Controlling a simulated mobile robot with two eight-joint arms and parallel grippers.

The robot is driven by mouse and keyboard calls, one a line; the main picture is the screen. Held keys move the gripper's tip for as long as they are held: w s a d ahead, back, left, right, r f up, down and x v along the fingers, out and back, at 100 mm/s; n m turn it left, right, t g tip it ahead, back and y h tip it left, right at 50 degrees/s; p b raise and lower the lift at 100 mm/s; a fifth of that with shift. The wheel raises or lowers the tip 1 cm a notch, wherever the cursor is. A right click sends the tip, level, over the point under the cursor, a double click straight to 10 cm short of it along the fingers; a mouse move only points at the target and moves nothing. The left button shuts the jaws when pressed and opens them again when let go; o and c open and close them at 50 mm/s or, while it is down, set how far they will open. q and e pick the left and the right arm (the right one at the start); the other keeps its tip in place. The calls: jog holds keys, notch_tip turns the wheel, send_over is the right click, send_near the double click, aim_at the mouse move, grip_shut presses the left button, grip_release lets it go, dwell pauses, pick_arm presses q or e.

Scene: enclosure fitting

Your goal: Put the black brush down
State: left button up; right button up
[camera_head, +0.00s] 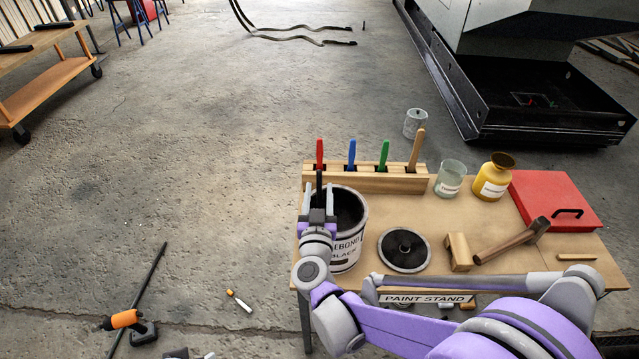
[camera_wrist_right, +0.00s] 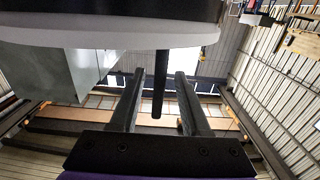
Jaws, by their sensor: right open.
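The black brush (camera_head: 319,180) shows as a dark upright handle at the left rim of the paint can (camera_head: 348,250) marked BLACK. Its lower part is hidden behind my right gripper (camera_head: 319,192). My right gripper is open, with one finger on each side of the handle. In the right wrist view the handle (camera_wrist_right: 160,85) hangs between the open fingers (camera_wrist_right: 157,82), with a visible gap on both sides. I cannot tell whether the bristles are inside the can. My left gripper is not in view.
A wooden rack (camera_head: 345,182) with red, blue, green and wooden handles stands behind the can.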

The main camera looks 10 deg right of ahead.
jog(key=s+a+r+n+y, duration=0.3)
jog(key=s+a+n+y, duration=0.1)
jog(key=s+a+y, duration=0.3)
jog(key=s+d+f+g+h, duration=0.1)
jog(key=s+d+f+g, duration=0.4)
jog(key=s, duration=0.5)
jog(key=s+d+f+g+h, duration=0.1)
jog(key=s+d+f+g, duration=0.5)
jog(key=s+f, duration=0.3)
jog(key=shift+s+d+m+g, duration=0.2)
jog(key=shift+s+m+g, duration=0.2)
jog(key=shift+s+g, duration=0.5)
jog(key=shift+s+r, duration=0.1)
jog(key=shift+s, duration=0.05)
